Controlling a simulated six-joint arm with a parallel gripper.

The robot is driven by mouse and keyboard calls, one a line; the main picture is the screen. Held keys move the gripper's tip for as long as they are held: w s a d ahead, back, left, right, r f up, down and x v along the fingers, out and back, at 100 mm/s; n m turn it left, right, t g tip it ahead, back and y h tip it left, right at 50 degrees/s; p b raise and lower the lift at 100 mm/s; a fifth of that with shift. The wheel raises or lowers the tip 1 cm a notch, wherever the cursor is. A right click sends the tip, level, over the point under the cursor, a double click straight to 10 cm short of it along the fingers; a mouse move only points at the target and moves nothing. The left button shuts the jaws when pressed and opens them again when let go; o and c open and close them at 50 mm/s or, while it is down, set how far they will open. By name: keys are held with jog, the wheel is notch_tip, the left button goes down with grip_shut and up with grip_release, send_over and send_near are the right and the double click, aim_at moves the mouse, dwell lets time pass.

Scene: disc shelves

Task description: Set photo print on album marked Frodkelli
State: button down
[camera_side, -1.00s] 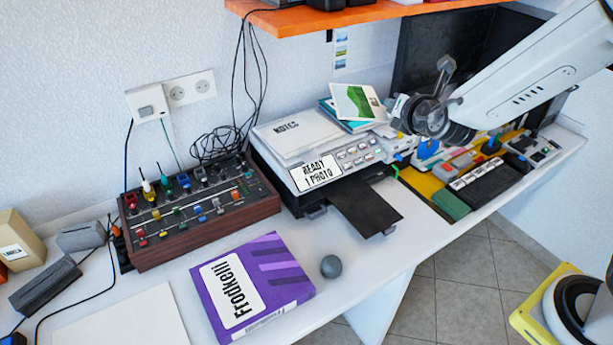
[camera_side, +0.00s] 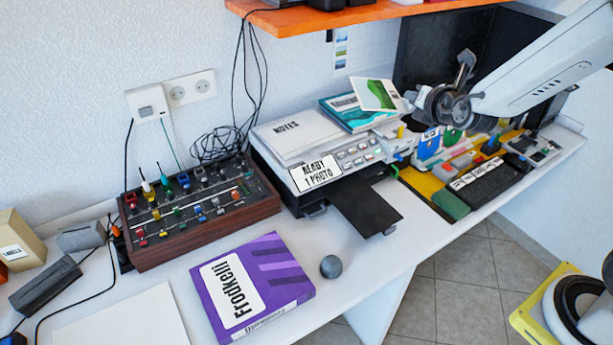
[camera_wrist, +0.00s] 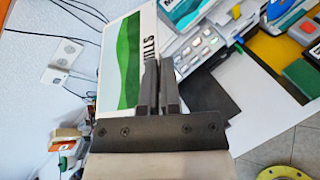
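The photo print (camera_side: 374,94), a white-bordered card with a green hill picture, is tilted in the air just above a teal book (camera_side: 345,113) on the printer. My gripper (camera_side: 408,98) is shut on the print's right edge. In the wrist view the print (camera_wrist: 124,62) is pinched between my two dark fingers (camera_wrist: 158,75), which hide part of the lettering ending in "ILLS". The purple album marked Frodkelli (camera_side: 280,262) lies flat at the front of the desk, left of and below my gripper in the side view. Its top is clear.
A printer reading "READY 1 PHOTO" (camera_side: 317,174) has a black tray (camera_side: 366,207) sticking out. A grey ball (camera_side: 330,266) sits right of the album. A wooden-sided control panel (camera_side: 205,231) with upright levers stands behind the album. An orange shelf (camera_side: 345,17) hangs above.

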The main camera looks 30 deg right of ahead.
jog(key=s+d+f+m+g+h, duration=0.1)
jog(key=s+f+m+g+h, duration=0.15)
jog(key=f, duration=0.75)
jog(key=s+d+f+m+g+h, duration=0.1)
jog(key=s+f+m+g+h, duration=0.2)
jog(key=f, duration=0.8)
jog(key=s+d+f+m+g+h, duration=0.1)
jog(key=s+f+m+g+h, duration=0.35)
jog(key=s+f, duration=0.9)
jog(key=n+t+y, duration=0.5)
jog(key=n+t, duration=0.1)
jog(key=t, duration=0.1)
send_over(394, 258)
jog(key=d, duration=0.1)
jog(key=shift+s+d+f, duration=0.15)
jog(key=shift+s+f, duration=0.25)
jog(key=shift+s, duration=0.05)
jog(key=shift+w+a+n+t+y, duration=0.4)
jog(key=shift+a+n, duration=0.2)
jog(key=shift+n, duration=0.1)
